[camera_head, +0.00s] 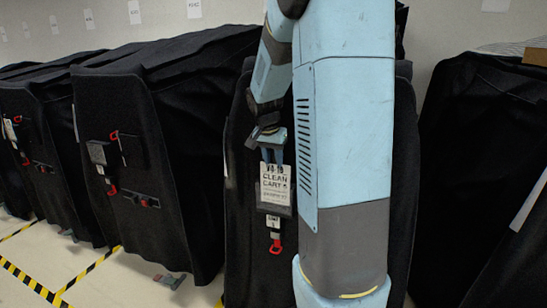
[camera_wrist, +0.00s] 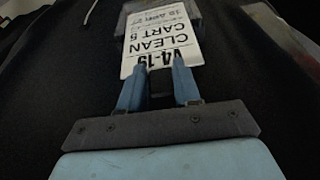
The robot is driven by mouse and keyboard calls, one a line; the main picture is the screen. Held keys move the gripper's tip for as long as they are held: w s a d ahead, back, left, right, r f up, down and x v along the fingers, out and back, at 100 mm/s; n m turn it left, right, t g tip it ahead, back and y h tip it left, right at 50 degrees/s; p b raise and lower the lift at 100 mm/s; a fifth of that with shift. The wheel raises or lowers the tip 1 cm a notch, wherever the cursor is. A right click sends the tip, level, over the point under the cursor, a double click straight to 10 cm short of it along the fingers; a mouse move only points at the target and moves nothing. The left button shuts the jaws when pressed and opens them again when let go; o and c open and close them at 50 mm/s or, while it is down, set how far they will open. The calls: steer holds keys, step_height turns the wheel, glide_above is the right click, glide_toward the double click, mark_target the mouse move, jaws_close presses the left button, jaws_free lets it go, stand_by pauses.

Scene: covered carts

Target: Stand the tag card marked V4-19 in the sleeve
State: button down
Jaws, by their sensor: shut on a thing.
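The white tag card (camera_head: 275,184) reads V4-19 CLEAN CART 5 and hangs upright below my gripper (camera_head: 272,159). My gripper is shut on the card's top edge, with the card also showing upside down in the wrist view (camera_wrist: 160,38) between the two blue fingers (camera_wrist: 160,72). A dark grey sleeve (camera_head: 275,211) on the black cart cover frames the card's lower part. Its grey edge shows in the wrist view (camera_wrist: 203,16) too. The card's lower end overlaps the sleeve; I cannot tell how deep it sits.
Other black covered carts (camera_head: 165,150) with sleeves and red clips stand to the left, and another cart (camera_head: 475,170) stands at the right. Yellow-black tape (camera_head: 30,283) marks the floor.

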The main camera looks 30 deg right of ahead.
steer(key=shift+f, duration=0.8)
steer(key=c, duration=0.7)
jaws_free()
steer(key=v, duration=1.3)
steer(key=shift+a+r, duration=0.1)
steer(key=shift+r, duration=0.25)
steer(key=s+a+n+t+y, duration=0.1)
steer(key=s+a+n, duration=0.2)
steer(key=s+a, duration=0.2)
steer(key=s+a+f+n+t+y, duration=0.1)
steer(key=s+a+n, duration=0.3)
steer(key=s, duration=0.6)
steer(key=s+a+f+n+t, duration=0.1)
steer(key=s+a+n, duration=0.2)
steer(key=s+a, duration=0.3)
steer(key=shift+s+n+t+y, duration=0.3)
steer(key=shift+s+y, duration=0.1)
steer(key=shift+s, duration=0.85)
